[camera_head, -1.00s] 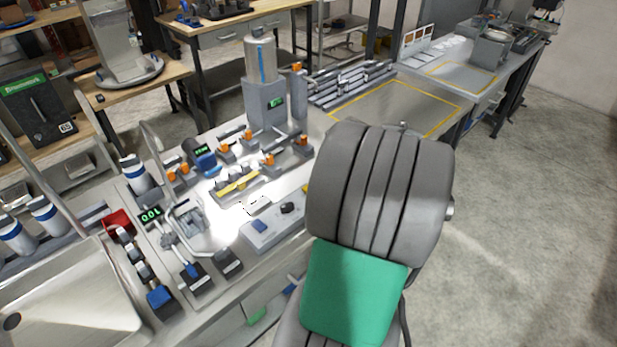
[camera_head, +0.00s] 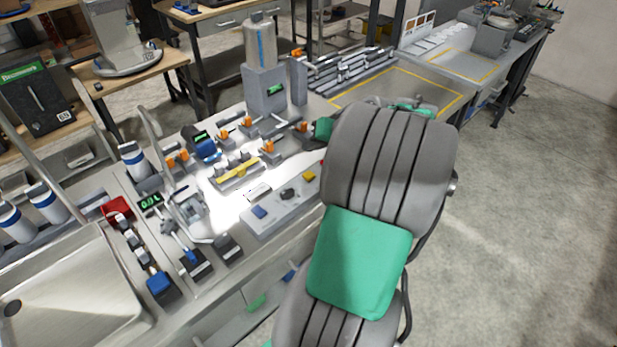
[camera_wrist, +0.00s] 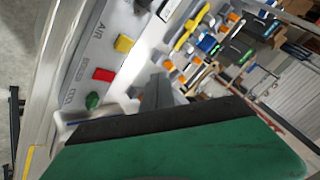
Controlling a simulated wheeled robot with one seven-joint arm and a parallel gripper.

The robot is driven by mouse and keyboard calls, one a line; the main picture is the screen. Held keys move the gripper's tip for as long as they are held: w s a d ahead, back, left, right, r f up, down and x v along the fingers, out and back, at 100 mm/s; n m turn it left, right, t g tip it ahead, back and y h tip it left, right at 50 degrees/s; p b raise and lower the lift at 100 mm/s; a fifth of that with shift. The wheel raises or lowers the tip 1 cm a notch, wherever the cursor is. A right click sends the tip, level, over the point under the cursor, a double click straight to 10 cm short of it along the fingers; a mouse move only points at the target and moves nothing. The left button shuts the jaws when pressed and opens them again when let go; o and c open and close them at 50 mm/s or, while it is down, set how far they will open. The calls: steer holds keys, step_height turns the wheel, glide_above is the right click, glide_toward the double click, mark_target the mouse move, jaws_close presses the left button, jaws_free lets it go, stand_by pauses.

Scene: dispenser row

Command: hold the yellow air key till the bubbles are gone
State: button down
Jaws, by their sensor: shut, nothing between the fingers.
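The yellow key (camera_head: 309,176) sits on the sloped grey panel at the bench's front edge, left of my arm. In the wrist view the yellow key (camera_wrist: 124,43) is beside the printed word AIR, with a red key (camera_wrist: 103,75) and a green key (camera_wrist: 93,100) in line with it. My gripper (camera_wrist: 156,88) is shut and empty, with its dark fingers to the right of the panel in the wrist view. It looks apart from the yellow key. My arm hides the fingers in the head view. I cannot make out any bubbles.
A dark knob (camera_head: 287,194) and a blue key (camera_head: 259,212) share the panel. A clear cylinder on a grey stand (camera_head: 266,92) rises behind. Orange-topped fittings (camera_head: 268,147) and a yellow bar (camera_head: 238,174) lie between. A sink (camera_head: 70,275) is at left.

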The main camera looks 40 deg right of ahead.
mark_target(311, 176)
step_height(311, 176, down, 7)
steer(key=b, duration=0.4)
steer(key=shift+b, duration=0.3)
steer(key=shift+f, duration=0.1)
stand_by(1.4)
steer(key=shift+f, duration=0.35)
steer(key=shift+f+b, duration=0.6)
stand_by(1.4)
steer(key=shift+r, duration=0.1)
steer(key=shift+r+p, duration=0.75)
steer(key=shift+r, duration=0.15)
steer(key=shift+r, duration=0.1)
steer(key=shift+r+p, duration=2)
steer(key=shift+r, duration=0.45)
